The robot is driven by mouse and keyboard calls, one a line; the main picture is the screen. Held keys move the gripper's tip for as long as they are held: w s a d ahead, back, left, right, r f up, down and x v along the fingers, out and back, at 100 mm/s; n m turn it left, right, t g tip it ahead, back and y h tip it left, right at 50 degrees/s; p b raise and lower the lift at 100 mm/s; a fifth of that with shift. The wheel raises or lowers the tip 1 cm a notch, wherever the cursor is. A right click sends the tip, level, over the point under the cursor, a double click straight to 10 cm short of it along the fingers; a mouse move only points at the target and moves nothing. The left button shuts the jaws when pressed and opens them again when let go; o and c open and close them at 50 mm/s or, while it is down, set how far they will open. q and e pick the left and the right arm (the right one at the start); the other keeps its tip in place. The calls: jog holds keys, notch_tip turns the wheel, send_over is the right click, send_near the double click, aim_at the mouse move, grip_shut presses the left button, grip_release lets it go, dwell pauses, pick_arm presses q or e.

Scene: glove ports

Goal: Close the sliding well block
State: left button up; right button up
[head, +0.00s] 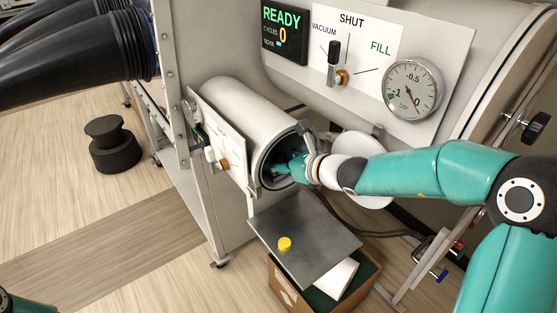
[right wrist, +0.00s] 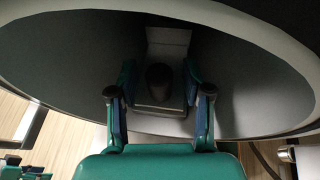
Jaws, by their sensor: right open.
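My right gripper (head: 282,169) is inside the open mouth of the white cylindrical chamber (head: 240,115) in the head view. In the right wrist view its two fingers (right wrist: 158,86) are apart. Between and beyond them is a small grey block (right wrist: 160,108) with a dark round knob (right wrist: 159,76), inside the dark chamber; it seems to be the well block. A pale plate (right wrist: 168,42) stands behind it. I cannot tell whether the fingers touch the block. The head view hides the block inside the chamber.
A round white door (head: 362,146) stands open right of the chamber mouth. Below is a grey shelf (head: 305,228) with a yellow cap (head: 285,243), over a cardboard box (head: 285,290). A panel with a gauge (head: 411,91) and a lever (head: 334,62) is above. The READY display (head: 284,30) is lit.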

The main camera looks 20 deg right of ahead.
grip_shut()
dwell(0.4)
jog(key=shift+s+d+f+b, duration=0.15)
jog(key=shift+s+b, duration=0.2)
jog(key=shift+b, duration=0.2)
jog(key=shift+s, duration=0.2)
jog(key=shift+s+r, duration=0.1)
jog(key=shift+r, duration=0.1)
grip_release()
